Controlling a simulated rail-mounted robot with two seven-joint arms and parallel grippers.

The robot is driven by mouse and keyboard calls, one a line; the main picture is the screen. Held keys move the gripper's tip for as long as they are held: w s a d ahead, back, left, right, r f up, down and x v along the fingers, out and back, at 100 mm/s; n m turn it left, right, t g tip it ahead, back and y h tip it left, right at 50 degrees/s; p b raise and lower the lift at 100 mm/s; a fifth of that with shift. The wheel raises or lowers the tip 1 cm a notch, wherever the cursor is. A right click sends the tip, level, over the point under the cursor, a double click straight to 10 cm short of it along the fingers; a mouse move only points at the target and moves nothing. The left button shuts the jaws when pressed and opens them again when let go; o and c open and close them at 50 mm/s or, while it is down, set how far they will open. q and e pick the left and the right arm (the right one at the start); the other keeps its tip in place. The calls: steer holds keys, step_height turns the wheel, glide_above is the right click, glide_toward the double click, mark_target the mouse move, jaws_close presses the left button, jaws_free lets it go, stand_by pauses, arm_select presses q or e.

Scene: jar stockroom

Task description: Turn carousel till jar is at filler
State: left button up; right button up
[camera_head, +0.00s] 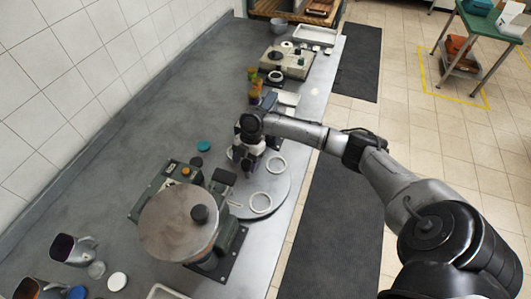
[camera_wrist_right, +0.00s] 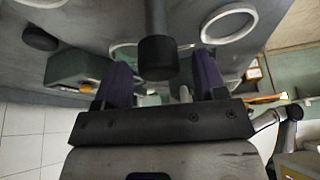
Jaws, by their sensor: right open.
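The carousel (camera_head: 281,188) is a flat grey disc on the bench, with pale rings (camera_head: 260,202) on it. The filler (camera_head: 180,222) stands beside it at lower left, with a round brownish top and a dark knob. My right gripper (camera_head: 249,164) is over the carousel's far left part. In the wrist view my open right gripper (camera_wrist_right: 160,72) has a dark post with a black knob (camera_wrist_right: 157,57) between or just beyond its fingers; contact cannot be told. The rings in view look empty. No jar shows clearly on the carousel; my gripper hides part of it. My left gripper is out of view.
Small orange and green containers (camera_head: 254,88) and a beige device (camera_head: 287,62) stand farther along the bench. A teal lid (camera_head: 204,146) lies near the filler. The bench between wall and filler is mostly clear.

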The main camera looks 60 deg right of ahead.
steer(key=r+p, duration=0.2)
steer(key=r, duration=0.1)
steer(key=r+p, duration=0.1)
steer(key=p, duration=0.1)
steer(key=shift+s+d+r, duration=0.15)
steer(key=shift+s+r, duration=0.15)
steer(key=shift+s, duration=0.05)
steer(key=s+d+r+p, duration=0.3)
steer(key=s+r+p, duration=0.2)
steer(key=s, duration=0.5)
steer(key=shift+d+r+p, duration=0.3)
steer(key=shift+d+p, duration=0.05)
steer(key=shift+s, duration=0.1)
steer(key=shift+c, duration=0.4)
